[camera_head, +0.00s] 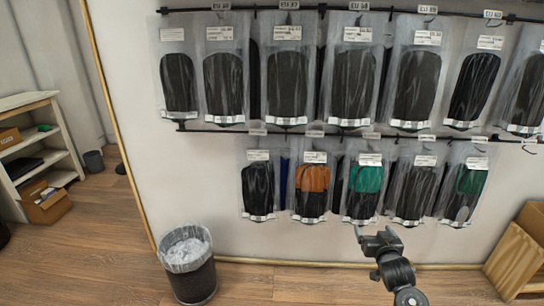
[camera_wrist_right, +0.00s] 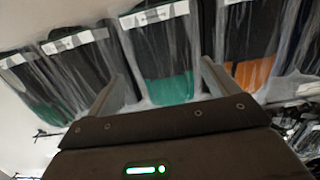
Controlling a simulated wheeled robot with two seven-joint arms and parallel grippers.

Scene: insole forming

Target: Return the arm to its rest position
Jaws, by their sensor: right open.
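My right gripper (camera_head: 375,236) is raised in front of the wall, just below the lower row of hanging packs in the head view. In the right wrist view its two fingers (camera_wrist_right: 158,85) stand wide apart with nothing between them. Behind them hang clear bags of insoles, one with a green part (camera_wrist_right: 168,88) and one with an orange part (camera_wrist_right: 252,72). The same green pack (camera_head: 366,180) and orange pack (camera_head: 312,180) show in the head view. I cannot tell the exact gap between the gripper and the packs. My left gripper is not in view.
Two black rails (camera_head: 300,132) hold rows of bagged insoles on the wall. A lined waste bin (camera_head: 190,280) stands on the floor at lower left. A shelf (camera_head: 50,130) stands far left, and a wooden crate (camera_head: 515,255) at lower right. Open floor lies between bin and crate.

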